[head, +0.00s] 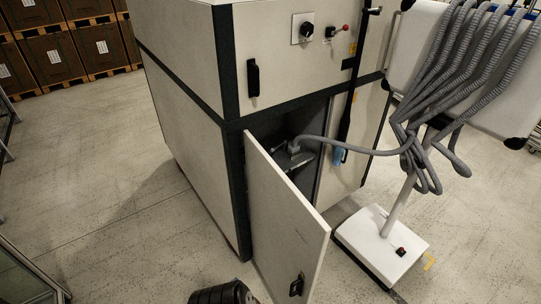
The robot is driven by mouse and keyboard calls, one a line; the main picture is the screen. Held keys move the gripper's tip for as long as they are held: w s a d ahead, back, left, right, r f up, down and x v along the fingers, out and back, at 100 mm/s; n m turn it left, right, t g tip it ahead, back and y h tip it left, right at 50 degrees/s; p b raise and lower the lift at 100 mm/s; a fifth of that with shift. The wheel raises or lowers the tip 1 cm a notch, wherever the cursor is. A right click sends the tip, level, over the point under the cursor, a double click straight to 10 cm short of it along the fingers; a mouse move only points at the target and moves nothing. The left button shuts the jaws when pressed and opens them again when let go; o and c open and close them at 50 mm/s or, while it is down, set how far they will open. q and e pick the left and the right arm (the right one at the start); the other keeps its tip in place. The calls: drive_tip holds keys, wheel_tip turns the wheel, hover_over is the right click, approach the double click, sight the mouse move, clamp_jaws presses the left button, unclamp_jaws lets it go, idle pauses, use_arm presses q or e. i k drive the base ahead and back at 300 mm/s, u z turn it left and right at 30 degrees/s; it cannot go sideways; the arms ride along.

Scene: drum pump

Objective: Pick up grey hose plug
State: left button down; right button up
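A grey hose (350,149) runs from the stand on the right into the open lower compartment of the cabinet. Its grey plug end (294,147) is inside the compartment, at a dark grey fitting or block (293,160). The plug is small and shadowed, so I cannot tell whether it is seated or only resting there. The cabinet door (285,215) is swung open and covers the lower part of the compartment. Neither of my grippers shows in the head view.
The large pale cabinet (185,125) has black edges. A wheeled stand with a white base (381,240) carries several draped grey hoses (440,75). A black ribbed object (222,293) shows at the bottom edge. Boxes on pallets (52,58) stand at the back left. Floor left of the cabinet is clear.

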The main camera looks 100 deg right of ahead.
sight(292, 151)
drive_tip(key=i, duration=0.25)
drive_tip(key=z, duration=2.85)
